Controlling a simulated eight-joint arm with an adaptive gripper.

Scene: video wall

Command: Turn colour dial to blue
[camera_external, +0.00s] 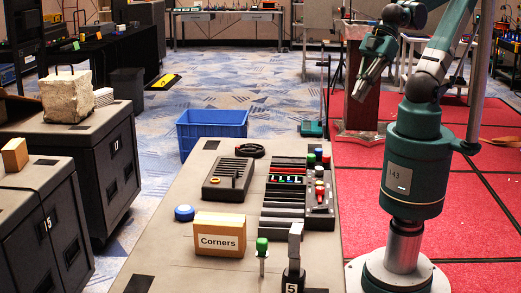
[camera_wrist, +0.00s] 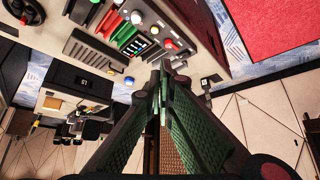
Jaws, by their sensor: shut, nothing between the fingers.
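A dark control panel (camera_external: 298,198) stands on the grey table, with coloured knobs and buttons and a small lit strip display (camera_external: 287,178). It also shows upper left of centre in the wrist view, with the display (camera_wrist: 136,46), a white knob (camera_wrist: 137,17), a red knob (camera_wrist: 169,43) and green pieces (camera_wrist: 114,20). I cannot tell which of these is the colour dial or what it is set to. My gripper (camera_external: 361,96) is raised beyond the panel's right side, above the red floor. In the wrist view my gripper (camera_wrist: 165,66) is shut and empty, apart from the panel.
On the table are a slider box (camera_external: 229,180), a blue button (camera_external: 184,213), a "Corners" block (camera_external: 220,236), a green-topped lever (camera_external: 262,246) and a stand marked 5 (camera_external: 293,275). A blue crate (camera_external: 212,130) is behind the table. Black cases (camera_external: 75,165) stand left.

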